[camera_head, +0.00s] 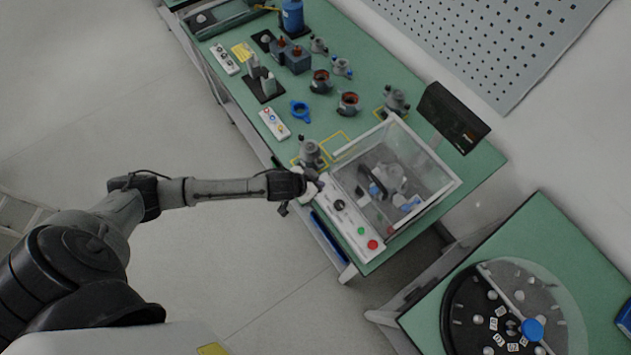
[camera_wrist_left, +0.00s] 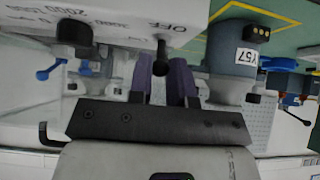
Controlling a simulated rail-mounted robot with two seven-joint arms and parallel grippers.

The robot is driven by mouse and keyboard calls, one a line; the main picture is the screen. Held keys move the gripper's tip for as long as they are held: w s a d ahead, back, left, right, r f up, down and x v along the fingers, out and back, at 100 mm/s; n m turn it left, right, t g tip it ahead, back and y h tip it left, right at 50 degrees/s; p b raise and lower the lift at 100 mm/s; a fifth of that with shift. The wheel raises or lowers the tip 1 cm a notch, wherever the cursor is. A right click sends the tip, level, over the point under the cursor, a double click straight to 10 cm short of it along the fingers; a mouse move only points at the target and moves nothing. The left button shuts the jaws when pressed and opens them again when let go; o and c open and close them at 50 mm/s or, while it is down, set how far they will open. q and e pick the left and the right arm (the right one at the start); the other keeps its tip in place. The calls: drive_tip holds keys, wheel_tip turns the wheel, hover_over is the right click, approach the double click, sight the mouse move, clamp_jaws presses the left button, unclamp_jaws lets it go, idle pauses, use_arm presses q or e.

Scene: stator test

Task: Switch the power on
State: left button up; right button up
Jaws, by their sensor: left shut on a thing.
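The white control panel (camera_head: 350,222) runs along the front of the clear test box on the green table. It has a black knob (camera_head: 339,205), a green button (camera_head: 361,230) and a red button (camera_head: 372,244). My left gripper (camera_head: 314,183) is at the panel's far left end. In the left wrist view, a small black switch lever (camera_wrist_left: 161,50) sticks out beside the word OFF. The fingers of my left gripper (camera_wrist_left: 164,75) are shut on this lever. The black knob (camera_wrist_left: 75,36) also shows there, to the left of the lever. My right gripper is in neither view.
The clear box (camera_head: 430,178) holds a grey motor part. A grey motor (camera_head: 310,153) stands close behind my left gripper. A dark monitor (camera_head: 452,117) stands at the right. A round black turntable (camera_head: 463,312) is on another table at lower right.

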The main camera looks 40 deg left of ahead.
use_arm(q)
drive_tip(key=shift+w, duration=0.2)
drive_tip(key=shift+w+d, duration=0.15)
drive_tip(key=shift+w, duration=0.45)
drive_tip(key=shift+w+d, duration=0.15)
drive_tip(key=shift+w, duration=0.4)
drive_tip(key=o, duration=0.4)
drive_tip(key=shift+w, duration=0.1)
drive_tip(key=shift+o, duration=0.2)
